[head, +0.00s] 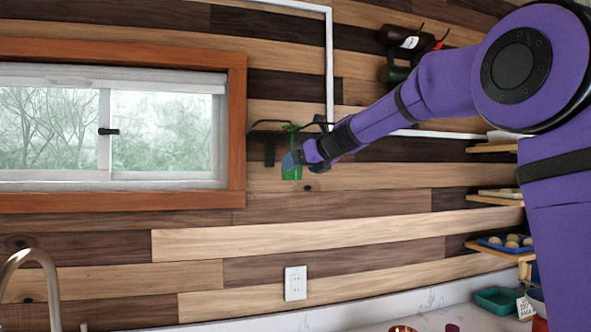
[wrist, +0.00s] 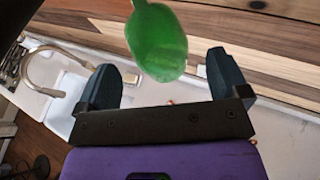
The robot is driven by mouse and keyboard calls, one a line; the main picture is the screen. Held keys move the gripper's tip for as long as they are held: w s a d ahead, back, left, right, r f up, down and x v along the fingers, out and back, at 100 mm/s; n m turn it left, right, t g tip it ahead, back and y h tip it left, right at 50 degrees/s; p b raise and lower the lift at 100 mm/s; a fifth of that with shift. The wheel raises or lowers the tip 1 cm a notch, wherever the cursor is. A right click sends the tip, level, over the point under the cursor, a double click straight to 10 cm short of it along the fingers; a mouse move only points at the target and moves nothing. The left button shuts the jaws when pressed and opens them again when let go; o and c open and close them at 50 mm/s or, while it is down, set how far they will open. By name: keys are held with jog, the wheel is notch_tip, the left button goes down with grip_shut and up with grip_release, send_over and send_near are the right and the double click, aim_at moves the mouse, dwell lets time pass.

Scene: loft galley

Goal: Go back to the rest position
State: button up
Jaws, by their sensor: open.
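My gripper (head: 293,160) is raised at the wall, right of the window, at the end of my purple arm. In the wrist view the two dark fingers (wrist: 168,76) stand wide apart, with nothing clamped between them. A green utensil (head: 291,172) with a rounded end hangs at a dark wall rack (head: 268,140), right by the gripper. In the wrist view its rounded green end (wrist: 157,42) shows just beyond the fingers, in line with the gap. Whether it touches a finger I cannot tell. My gripper hides part of the rack.
The window frame (head: 236,130) is to the left. Wall shelves (head: 497,199) at the right hold a blue tray of round, pale items (head: 512,241). Bottles (head: 395,37) are mounted above my arm.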

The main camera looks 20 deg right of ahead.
jog(key=v, duration=0.7)
jog(key=shift+s+r, duration=0.15)
jog(key=shift+s, duration=0.1)
jog(key=s+f+n+g+h, duration=0.2)
jog(key=s+f+n, duration=0.6)
jog(key=s, duration=0.5)
jog(key=s+d+f+n+g+h, duration=0.1)
jog(key=s+f+n+g+h, duration=0.1)
jog(key=s+f+n, duration=0.6)
jog(key=s+d+f+n+g+h, duration=0.1)
jog(key=s+f+n+g+h, duration=0.1)
jog(key=s+f+n, duration=0.6)
jog(key=s+n+g, duration=0.1)
jog(key=s+n, duration=0.6)
jog(key=s, duration=0.3)
jog(key=shift+s+f, duration=0.3)
jog(key=shift+d, duration=0.2)
